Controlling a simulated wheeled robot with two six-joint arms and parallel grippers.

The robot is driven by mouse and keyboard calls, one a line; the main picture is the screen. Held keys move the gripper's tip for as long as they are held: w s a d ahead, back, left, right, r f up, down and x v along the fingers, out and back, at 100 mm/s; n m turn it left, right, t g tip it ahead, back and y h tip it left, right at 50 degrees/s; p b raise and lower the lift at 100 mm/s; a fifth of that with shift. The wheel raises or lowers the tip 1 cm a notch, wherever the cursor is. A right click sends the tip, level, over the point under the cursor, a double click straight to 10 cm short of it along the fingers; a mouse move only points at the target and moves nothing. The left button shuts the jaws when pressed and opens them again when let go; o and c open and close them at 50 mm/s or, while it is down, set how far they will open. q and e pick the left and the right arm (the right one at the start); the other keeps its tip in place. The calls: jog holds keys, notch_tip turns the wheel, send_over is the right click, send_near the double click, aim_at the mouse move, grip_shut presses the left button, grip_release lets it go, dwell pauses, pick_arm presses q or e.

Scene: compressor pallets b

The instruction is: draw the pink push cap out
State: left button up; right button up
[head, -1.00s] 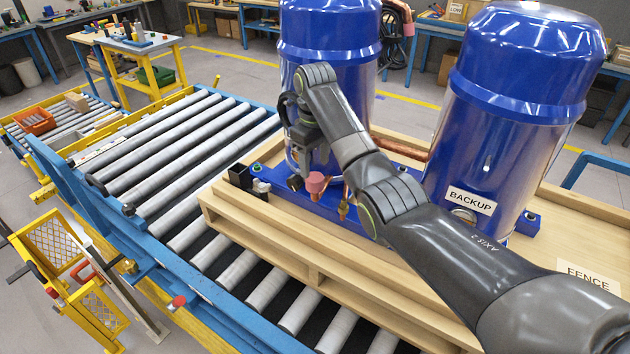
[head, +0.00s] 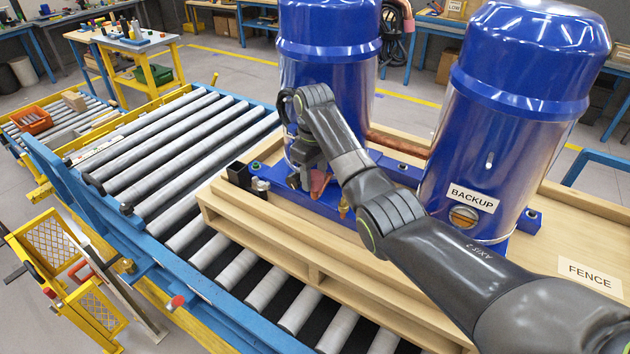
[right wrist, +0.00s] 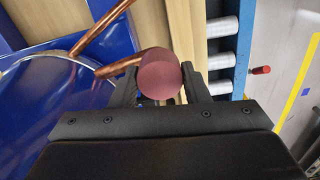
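The pink push cap (head: 319,183) is low in front of the left blue compressor (head: 323,70), partly hidden by my right gripper. In the right wrist view the cap (right wrist: 160,75) shows as a round dull-pink end beside a copper tube (right wrist: 128,66). My right gripper (head: 309,180) is at the cap, reaching down from above. In the right wrist view its two dark fingers (right wrist: 160,85) stand on either side of the cap, close to its edges. Whether they press on it cannot be told. My left gripper is not in view.
A second blue compressor labelled BACKUP (head: 506,120) stands to the right on the same wooden pallet (head: 290,245). A black block (head: 239,174) sits at the pallet's left corner. The roller conveyor (head: 190,140) to the left is clear.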

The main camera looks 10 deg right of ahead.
aim_at(314, 175)
jog(key=shift+c, duration=0.6)
jog(key=o, duration=0.3)
jog(key=c, duration=0.5)
jog(key=shift+o, duration=0.2)
jog(key=shift+r+p, duration=0.35)
jog(key=shift+r, duration=0.45)
jog(key=shift+r, duration=2.15)
